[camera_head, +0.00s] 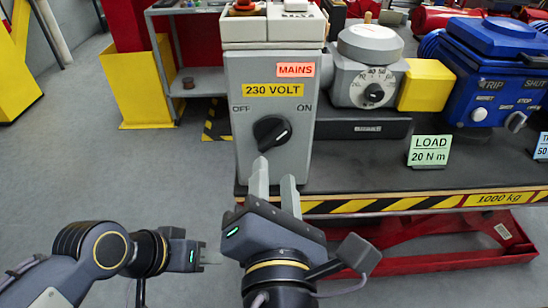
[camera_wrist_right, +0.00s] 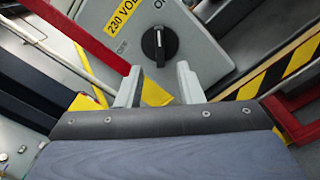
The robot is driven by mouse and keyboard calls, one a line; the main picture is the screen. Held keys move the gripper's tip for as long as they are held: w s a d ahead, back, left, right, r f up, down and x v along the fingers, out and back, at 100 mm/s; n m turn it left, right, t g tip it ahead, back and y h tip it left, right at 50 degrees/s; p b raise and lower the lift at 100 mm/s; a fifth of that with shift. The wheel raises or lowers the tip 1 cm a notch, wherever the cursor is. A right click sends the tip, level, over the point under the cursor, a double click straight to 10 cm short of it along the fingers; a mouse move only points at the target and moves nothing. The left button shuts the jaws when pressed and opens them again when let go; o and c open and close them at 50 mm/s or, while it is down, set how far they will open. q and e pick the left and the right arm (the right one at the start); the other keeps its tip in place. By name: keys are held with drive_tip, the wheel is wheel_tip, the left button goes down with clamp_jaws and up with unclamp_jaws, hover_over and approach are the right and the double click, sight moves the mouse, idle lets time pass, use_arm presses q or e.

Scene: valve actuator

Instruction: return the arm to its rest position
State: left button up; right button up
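My right gripper (camera_head: 275,182) is in front of the grey switch box (camera_head: 240,150), just below its black rotary knob (camera_head: 272,132). Its two fingers are apart with nothing between them, also in the right wrist view (camera_wrist_right: 158,82). There the knob (camera_wrist_right: 160,44) lies beyond the fingertips, clear of them. The knob's white mark is on its right half, the ON side, in the head view. A red MAINS label (camera_head: 295,70) shows above it. My left gripper (camera_head: 204,257) is low at the left, pointing right, over the floor. Its fingers are too small and edge-on to read.
A dark bench (camera_head: 475,170) with a striped front edge carries the switch box, a grey dial unit (camera_head: 370,85), a blue actuator (camera_head: 490,75) and a LOAD sign (camera_head: 429,150). A red frame (camera_head: 470,262) is below. Open floor (camera_head: 110,175) lies left.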

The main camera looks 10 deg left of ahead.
drive_tip(key=shift+s+d, duration=0.15)
drive_tip(key=shift+s, duration=0.4)
drive_tip(key=w+d+f+m+g+h, duration=0.35)
drive_tip(key=d+f+m, duration=0.25)
drive_tip(key=d, duration=0.4)
drive_tip(key=w+d+f+m+g+h, duration=0.35)
drive_tip(key=d+f+m, duration=0.2)
drive_tip(key=d, duration=0.45)
drive_tip(key=s+d+f+m+g+y, duration=0.4)
drive_tip(key=s+d+f+m+g, duration=0.35)
drive_tip(key=m, duration=0.75)
wheel_tip(320, 180, up, 20)
drive_tip(key=s+m+t+y+p, duration=0.1)
drive_tip(key=m+p, duration=0.5)
drive_tip(key=p, duration=1.5)
drive_tip(key=shift+s+d+t+y, duration=0.15)
drive_tip(key=shift+s+t+y, duration=0.2)
drive_tip(key=shift+t, duration=0.5)
